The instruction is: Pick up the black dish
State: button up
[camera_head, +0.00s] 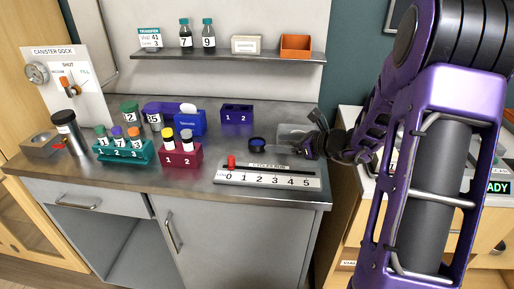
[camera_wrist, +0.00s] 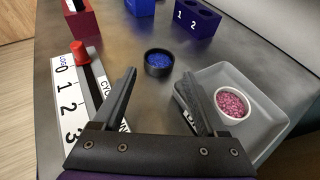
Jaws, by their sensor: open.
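The black dish (camera_wrist: 158,63) is small and round with blue contents, and it stands on the metal counter (camera_wrist: 130,38). In the head view the dish (camera_head: 257,145) is near the right end of the counter, behind the numbered slider. My gripper (camera_wrist: 158,82) is open and empty. In the wrist view its two fingers point toward the dish, which appears just beyond and between the fingertips. In the head view my gripper (camera_head: 306,147) is to the right of the dish, over the grey tray's near side.
A grey tray (camera_wrist: 265,98) holding a white dish of pink bits (camera_wrist: 232,103) lies right of the black dish. A numbered slider (camera_head: 268,179) with a red knob is in front. A purple holder (camera_head: 237,114) stands behind. Racks of bottles (camera_head: 122,151) stand left.

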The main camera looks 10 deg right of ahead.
aim_at(251, 141)
jog(key=x, duration=0.7)
jog(key=shift+w+a+f+b, duration=0.15)
jog(key=shift+w+a+b, duration=0.1)
jog(key=shift+b, duration=0.15)
jog(key=c, duration=1)
